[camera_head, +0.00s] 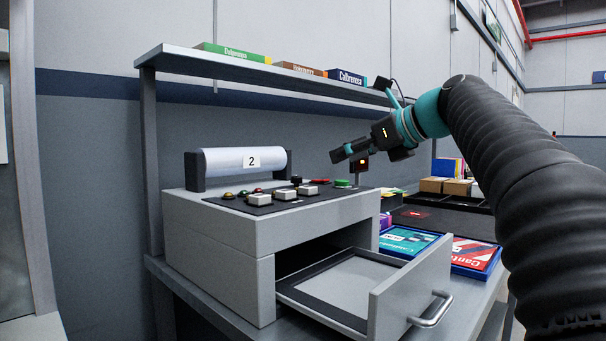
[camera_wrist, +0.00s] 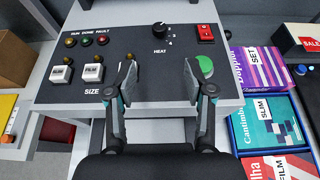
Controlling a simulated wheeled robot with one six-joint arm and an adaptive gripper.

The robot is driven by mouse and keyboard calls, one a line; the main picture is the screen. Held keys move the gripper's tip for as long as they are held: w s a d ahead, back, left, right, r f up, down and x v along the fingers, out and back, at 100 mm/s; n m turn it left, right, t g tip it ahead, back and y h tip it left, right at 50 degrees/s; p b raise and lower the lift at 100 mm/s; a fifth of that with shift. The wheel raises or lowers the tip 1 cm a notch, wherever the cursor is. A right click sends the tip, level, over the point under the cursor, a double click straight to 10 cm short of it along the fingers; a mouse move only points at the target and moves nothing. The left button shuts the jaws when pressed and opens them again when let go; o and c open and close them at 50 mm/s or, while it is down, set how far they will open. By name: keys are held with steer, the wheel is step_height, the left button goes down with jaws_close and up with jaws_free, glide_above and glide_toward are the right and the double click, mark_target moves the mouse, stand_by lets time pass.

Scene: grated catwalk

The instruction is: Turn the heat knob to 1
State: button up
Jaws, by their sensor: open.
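The heat knob (camera_wrist: 159,29) is a small black dial on the dark control panel (camera_wrist: 131,66), above the word HEAT. Scale numbers sit along its right side, with a 4 at the lower right; I cannot tell which number it points to. My gripper (camera_wrist: 159,82) is open and empty, its two fingers apart below the HEAT label in the wrist view. The knob lies beyond the fingertips, apart from them. In the head view my gripper (camera_head: 340,154) hangs above the panel's right rear part, over the grey machine (camera_head: 220,226).
A red rocker switch (camera_wrist: 205,33) and green button (camera_wrist: 205,66) lie right of the knob. White keys (camera_wrist: 91,72) and small lamps are at left. The machine's drawer (camera_head: 352,283) stands open. Boxes (camera_head: 471,253) lie to the right; a shelf (camera_head: 270,72) runs behind.

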mark_target(297, 181)
steer(key=b+x, duration=0.1)
steer(key=x, duration=1.2)
steer(key=shift+w+a, duration=0.1)
steer(key=shift+a, duration=0.1)
jaws_close()
steer(key=shift+r+p, duration=0.15)
steer(key=shift+p, duration=0.2)
